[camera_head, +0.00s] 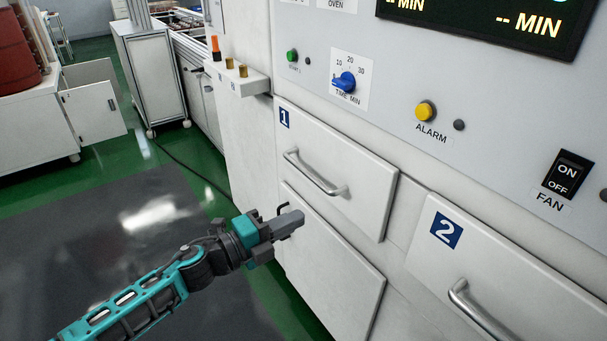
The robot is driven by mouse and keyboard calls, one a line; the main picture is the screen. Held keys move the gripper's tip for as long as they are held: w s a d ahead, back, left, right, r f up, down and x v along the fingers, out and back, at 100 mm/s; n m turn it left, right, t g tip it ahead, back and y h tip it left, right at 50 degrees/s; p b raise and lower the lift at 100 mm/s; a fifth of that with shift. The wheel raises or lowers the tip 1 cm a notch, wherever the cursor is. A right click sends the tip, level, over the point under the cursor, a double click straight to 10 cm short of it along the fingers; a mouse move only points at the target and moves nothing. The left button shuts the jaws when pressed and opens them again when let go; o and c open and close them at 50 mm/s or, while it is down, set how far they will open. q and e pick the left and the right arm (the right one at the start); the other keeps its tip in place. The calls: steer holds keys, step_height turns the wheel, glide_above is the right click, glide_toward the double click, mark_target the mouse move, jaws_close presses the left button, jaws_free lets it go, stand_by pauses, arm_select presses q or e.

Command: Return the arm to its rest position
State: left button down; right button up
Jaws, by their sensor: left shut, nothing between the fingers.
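My left arm comes in from the lower left, teal and dark grey, and stretches up toward the white cabinet. My left gripper (289,222) is shut and empty. In the picture it lies in front of the lower drawer front (325,262), below the handle (315,176) of the drawer marked 1 (350,165); I cannot tell the exact gap. Drawer 1 looks closed. My right gripper is not in view.
Drawer 2 (520,270) with its handle (482,312) is at lower right. Above are a blue time knob (345,82), a yellow alarm button (425,110) and a fan switch (567,174). A small shelf (240,82) juts out at the cabinet's left. Dark floor mat (120,230) lies clear at left.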

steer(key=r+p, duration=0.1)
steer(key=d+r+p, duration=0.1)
steer(key=p, duration=0.1)
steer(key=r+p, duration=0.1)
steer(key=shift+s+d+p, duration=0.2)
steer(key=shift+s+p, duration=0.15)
steer(key=shift+p, duration=0.05)
arm_select(q)
steer(key=s+a+f+n+y, duration=0.6)
steer(key=s+a+n, duration=0.2)
steer(key=n, duration=0.5)
steer(key=s+a+f+n+y, duration=0.6)
steer(key=s+a+n+y, duration=0.1)
steer(key=s+n, duration=0.6)
steer(key=shift+s+a+f+n+t, duration=0.15)
steer(key=shift+s+a+n+t, duration=0.15)
steer(key=shift+a+t, duration=0.15)
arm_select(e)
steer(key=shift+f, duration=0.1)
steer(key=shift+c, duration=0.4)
